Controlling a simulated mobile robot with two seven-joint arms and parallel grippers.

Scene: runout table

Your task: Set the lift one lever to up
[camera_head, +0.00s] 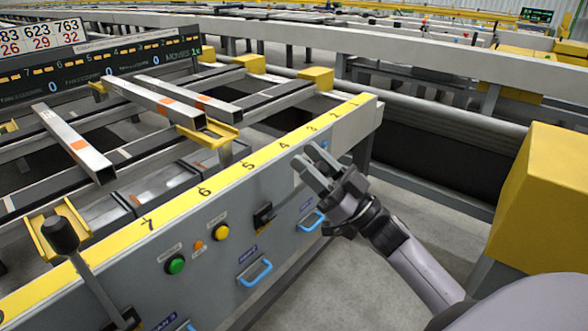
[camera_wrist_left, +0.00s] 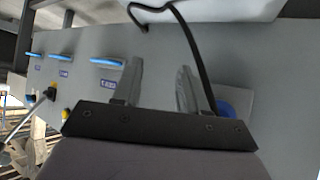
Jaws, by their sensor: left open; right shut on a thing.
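A lever with a black knob (camera_head: 60,236) and a grey shaft leans up and left at the lower left of the head view. Its label cannot be read, so I cannot tell whether it is the lift one lever.
The panel carries a green button (camera_head: 175,265), a yellow button (camera_head: 222,232), a black fitting (camera_head: 263,215) and blue handles (camera_head: 255,272). Steel bars (camera_head: 74,143) lie on the table. A yellow block (camera_head: 540,195) stands at the right. A black cable (camera_wrist_left: 188,40) hangs near my left fingers.

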